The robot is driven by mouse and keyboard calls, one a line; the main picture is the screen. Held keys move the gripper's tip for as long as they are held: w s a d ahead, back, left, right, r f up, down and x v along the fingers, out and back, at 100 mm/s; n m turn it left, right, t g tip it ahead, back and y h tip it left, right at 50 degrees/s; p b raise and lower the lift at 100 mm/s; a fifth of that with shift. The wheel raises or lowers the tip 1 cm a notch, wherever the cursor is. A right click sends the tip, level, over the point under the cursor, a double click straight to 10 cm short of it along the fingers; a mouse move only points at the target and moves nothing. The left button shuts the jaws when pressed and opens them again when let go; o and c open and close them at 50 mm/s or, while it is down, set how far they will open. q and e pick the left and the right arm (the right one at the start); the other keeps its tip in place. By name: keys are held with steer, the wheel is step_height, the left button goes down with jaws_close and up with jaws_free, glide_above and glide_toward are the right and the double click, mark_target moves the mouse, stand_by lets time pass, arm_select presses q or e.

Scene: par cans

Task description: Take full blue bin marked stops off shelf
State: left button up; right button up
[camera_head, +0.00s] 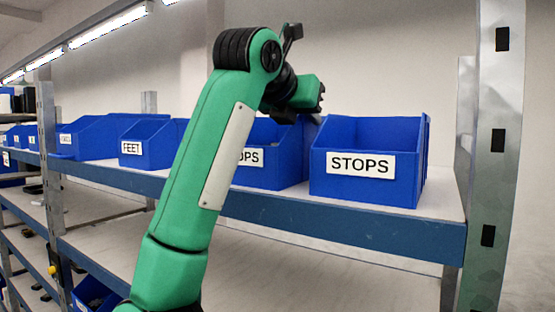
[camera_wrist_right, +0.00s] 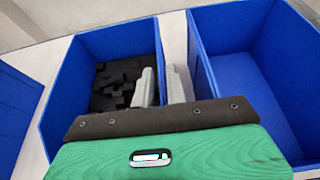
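Two blue bins marked STOPS stand side by side on the upper shelf (camera_head: 330,222). The left one (camera_head: 285,172) is partly hidden behind my right arm, so only "OPS" shows on its label. In the right wrist view this bin (camera_wrist_right: 62,105) holds black parts. The right STOPS bin (camera_head: 365,190) looks empty in the right wrist view (camera_wrist_right: 255,85). My right gripper (camera_wrist_right: 161,88) is above the full bin's right wall, one finger on the inner side and one in the gap between bins. Its fingers look apart; contact with the wall is unclear. My left gripper is not in view.
A blue bin marked FEET (camera_head: 147,150) and more blue bins stand further left on the shelf. A metal upright (camera_head: 495,160) closes the shelf at the right. The lower shelf (camera_head: 330,265) looks mostly clear. A blue bin (camera_head: 95,295) sits low at left.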

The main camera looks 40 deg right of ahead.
jaws_close()
stand_by(1.0)
steer(key=shift+d+r, duration=0.1)
steer(key=shift+r, duration=0.1)
stand_by(0.3)
